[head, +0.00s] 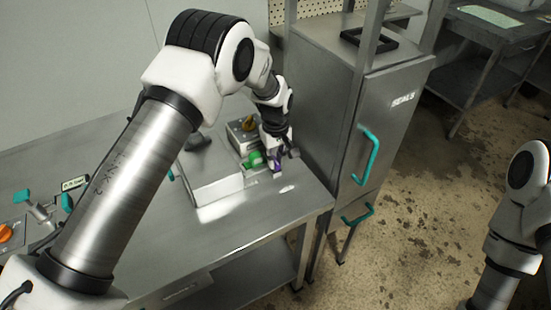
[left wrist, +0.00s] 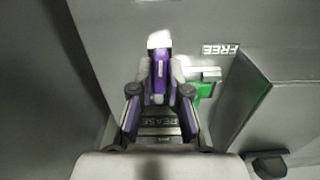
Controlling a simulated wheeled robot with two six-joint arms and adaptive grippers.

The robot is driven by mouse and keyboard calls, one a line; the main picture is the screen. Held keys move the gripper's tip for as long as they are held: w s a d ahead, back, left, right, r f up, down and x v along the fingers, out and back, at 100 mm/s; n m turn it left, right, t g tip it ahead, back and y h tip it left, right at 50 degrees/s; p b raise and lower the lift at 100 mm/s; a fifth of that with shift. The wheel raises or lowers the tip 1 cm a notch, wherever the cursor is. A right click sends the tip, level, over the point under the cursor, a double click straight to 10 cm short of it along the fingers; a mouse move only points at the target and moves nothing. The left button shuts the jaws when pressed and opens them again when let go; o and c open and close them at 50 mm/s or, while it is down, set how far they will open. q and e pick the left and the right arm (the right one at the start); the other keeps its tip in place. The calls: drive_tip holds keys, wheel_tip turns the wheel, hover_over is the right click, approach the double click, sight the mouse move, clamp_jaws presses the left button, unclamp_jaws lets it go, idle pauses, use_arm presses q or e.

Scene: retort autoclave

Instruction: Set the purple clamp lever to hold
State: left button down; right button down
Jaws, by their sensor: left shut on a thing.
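The purple clamp lever (left wrist: 160,72) has a pale tip and stands in the middle of the left wrist view, between the fingers of my left gripper (left wrist: 160,98). The gripper is shut on the lever. In the head view my left gripper (head: 275,150) is at the far right part of the steel bench, and a bit of the purple lever (head: 278,167) shows below it. A FREE label (left wrist: 220,49) reads upside down to the right of the lever. My right gripper is out of view; only its arm shows at the right edge.
A tall steel cabinet (head: 400,120) with teal handles stands close on the right. Bare bench (head: 225,235) lies in front.

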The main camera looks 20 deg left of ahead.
use_arm(q)
drive_tip(key=shift+f+n, duration=0.15)
drive_tip(key=shift+n, duration=0.45)
drive_tip(key=c, duration=1.4)
unclamp_jaws()
drive_tip(key=shift+o, duration=1.3)
drive_tip(key=shift+w+a, duration=0.1)
wheel_tip(320, 180, up, 12)
drive_tip(key=shift+f, duration=0.1)
